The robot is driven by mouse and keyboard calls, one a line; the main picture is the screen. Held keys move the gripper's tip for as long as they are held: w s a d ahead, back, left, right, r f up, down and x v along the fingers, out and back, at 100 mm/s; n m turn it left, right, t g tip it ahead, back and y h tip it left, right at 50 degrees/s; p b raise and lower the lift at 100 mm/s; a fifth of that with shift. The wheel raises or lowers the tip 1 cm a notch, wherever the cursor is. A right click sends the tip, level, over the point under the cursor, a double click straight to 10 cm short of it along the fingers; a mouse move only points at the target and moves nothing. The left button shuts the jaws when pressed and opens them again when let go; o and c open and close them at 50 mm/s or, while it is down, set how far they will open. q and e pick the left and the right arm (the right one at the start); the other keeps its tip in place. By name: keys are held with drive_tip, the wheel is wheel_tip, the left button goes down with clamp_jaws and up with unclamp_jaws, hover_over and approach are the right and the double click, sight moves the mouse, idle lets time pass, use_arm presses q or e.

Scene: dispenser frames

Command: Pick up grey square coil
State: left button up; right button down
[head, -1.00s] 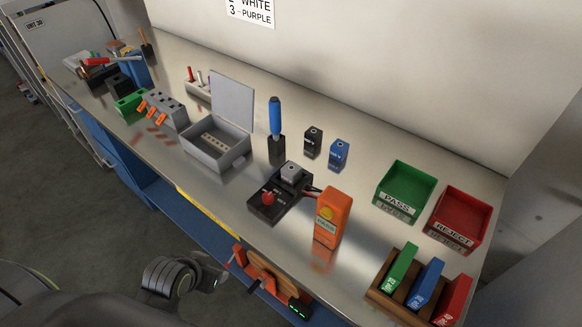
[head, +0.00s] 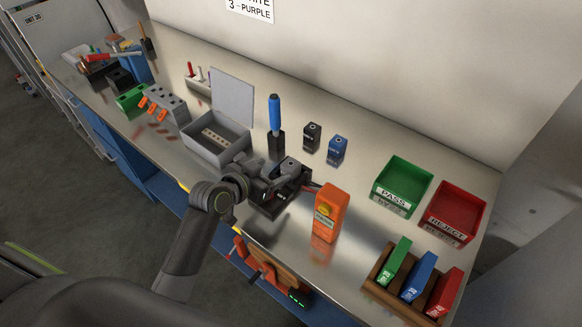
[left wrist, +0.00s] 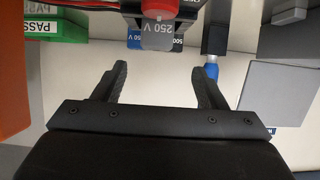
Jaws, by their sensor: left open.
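The grey square coil (head: 292,164) sits on a dark test base (head: 270,210) near the middle of the bench, partly hidden by my gripper in the head view. In the left wrist view what appears to be the coil (left wrist: 158,36) shows a 250 V label, just below a red knob. My left gripper (head: 274,174) is over the base, close to the coil. In the left wrist view its two fingers (left wrist: 162,72) are spread and empty, with the coil ahead of the gap. My right gripper is not seen.
An orange meter (head: 329,214) stands to the right of the base. A blue-handled tool (head: 274,115) stands behind it, with black (head: 311,136) and blue (head: 337,150) blocks nearby. An open grey box (head: 203,151) is at left. Green (head: 420,186) and red (head: 472,213) bins are at right.

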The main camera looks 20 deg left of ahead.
sight(289, 166)
use_arm(q)
drive_tip(key=x, duration=0.4)
drive_tip(key=shift+w+d+f+p, duration=0.15)
drive_tip(key=shift+w+d+p, duration=0.15)
drive_tip(key=shift+w+p, duration=0.15)
drive_tip(key=p+x, duration=0.1)
drive_tip(key=x, duration=0.1)
drive_tip(key=shift+w+d+f, duration=0.15)
drive_tip(key=shift+d+f, duration=0.1)
drive_tip(key=shift+f, duration=0.15)
drive_tip(key=shift+w+d+f, duration=0.15)
drive_tip(key=shift+w+f, duration=0.25)
drive_tip(key=shift+w, duration=0.2)
drive_tip(key=shift+c, duration=0.3)
drive_tip(key=c, duration=1.1)
